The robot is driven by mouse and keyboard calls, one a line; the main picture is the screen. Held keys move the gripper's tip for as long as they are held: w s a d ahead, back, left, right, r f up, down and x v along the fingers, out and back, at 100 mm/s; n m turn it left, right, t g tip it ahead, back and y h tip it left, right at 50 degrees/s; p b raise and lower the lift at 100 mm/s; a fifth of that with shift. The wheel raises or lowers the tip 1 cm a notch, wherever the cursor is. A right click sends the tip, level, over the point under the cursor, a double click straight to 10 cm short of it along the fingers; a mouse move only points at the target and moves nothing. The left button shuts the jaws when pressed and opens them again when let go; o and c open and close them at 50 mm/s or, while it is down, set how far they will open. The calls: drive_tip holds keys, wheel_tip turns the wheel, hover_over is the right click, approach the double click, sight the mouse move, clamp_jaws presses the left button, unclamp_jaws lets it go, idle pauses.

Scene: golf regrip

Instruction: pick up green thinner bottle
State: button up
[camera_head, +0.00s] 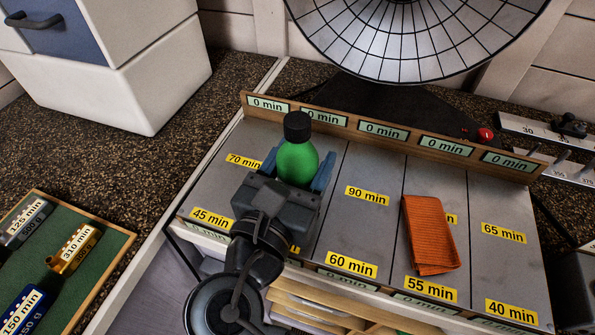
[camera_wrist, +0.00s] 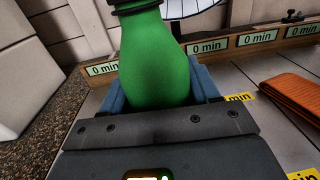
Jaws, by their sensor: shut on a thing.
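The green thinner bottle (camera_head: 298,163) with a black cap stands upright over the grey lane board (camera_head: 378,166), toward its back left. My gripper (camera_head: 305,172) is shut on the bottle, with one blue finger on each side of it. In the wrist view the green bottle (camera_wrist: 154,60) fills the middle between the blue fingers of my gripper (camera_wrist: 160,92). The bottle's base is hidden behind my gripper, so I cannot tell whether it touches the board.
An orange folded cloth (camera_head: 429,235) lies on the board to the right. A wooden strip with "0 min" labels (camera_head: 384,131) runs behind the bottle. A round wire-guarded fan (camera_head: 415,35) stands at the back. A green tray (camera_head: 75,285) with labelled weights is at lower left.

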sight(303, 139)
drive_tip(key=shift+r, duration=0.15)
wheel_tip(303, 139, up, 4)
drive_tip(key=shift+r, duration=0.1)
drive_tip(key=s+d+r, duration=0.6)
drive_tip(key=s+d, duration=0.1)
drive_tip(key=d, duration=0.1)
drive_tip(key=shift+s+d+r, duration=0.25)
drive_tip(key=shift+d, duration=0.15)
